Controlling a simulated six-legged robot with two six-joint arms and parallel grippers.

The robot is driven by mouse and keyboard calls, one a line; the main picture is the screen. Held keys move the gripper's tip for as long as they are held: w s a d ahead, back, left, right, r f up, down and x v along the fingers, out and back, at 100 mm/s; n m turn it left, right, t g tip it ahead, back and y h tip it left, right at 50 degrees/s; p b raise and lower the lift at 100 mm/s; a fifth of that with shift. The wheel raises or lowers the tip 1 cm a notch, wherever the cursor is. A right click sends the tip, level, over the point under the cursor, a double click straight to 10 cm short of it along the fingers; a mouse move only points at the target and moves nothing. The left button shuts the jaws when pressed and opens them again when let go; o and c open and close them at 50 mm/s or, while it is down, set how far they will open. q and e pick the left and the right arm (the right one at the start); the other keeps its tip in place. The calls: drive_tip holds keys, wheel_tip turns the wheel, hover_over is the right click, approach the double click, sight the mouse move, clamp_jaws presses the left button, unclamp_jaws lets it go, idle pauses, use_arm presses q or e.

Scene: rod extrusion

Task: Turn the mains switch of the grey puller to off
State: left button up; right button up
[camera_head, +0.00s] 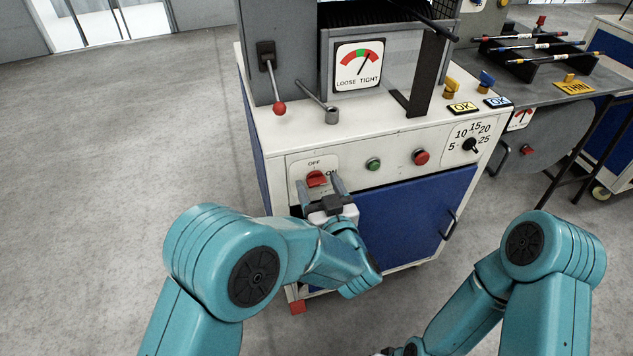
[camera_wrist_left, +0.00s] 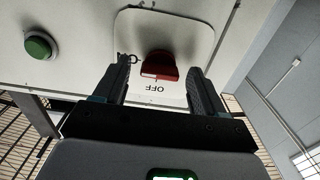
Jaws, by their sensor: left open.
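The red mains switch (camera_head: 317,179) sits on a white plate on the front of the grey puller (camera_head: 287,60). The plate reads OFF above the knob and ON to its right. In the head view the knob's handle lies roughly sideways, toward ON. My left gripper (camera_head: 320,186) is open, with its fingers on either side of the knob and pointing at the panel. In the left wrist view the red knob (camera_wrist_left: 159,66) shows between the open fingertips, with a gap on both sides.
Right of the switch are a green button (camera_head: 374,164), a red button (camera_head: 421,157) and a black dial (camera_head: 470,145). A red-knobbed lever (camera_head: 279,107) stands above. A blue door (camera_head: 405,215) lies below. A bench with rods (camera_head: 530,45) stands at the right.

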use_arm(q)
drive_tip(key=shift+w+f, duration=0.1)
drive_tip(key=shift+w, duration=0.05)
use_arm(e)
drive_tip(key=shift+w+a, duration=0.1)
drive_tip(key=shift+w, duration=0.15)
use_arm(q)
drive_tip(key=c, duration=1.1)
drive_tip(key=shift+o, duration=0.2)
use_arm(e)
drive_tip(key=shift+s, duration=0.1)
drive_tip(key=shift+f, duration=0.1)
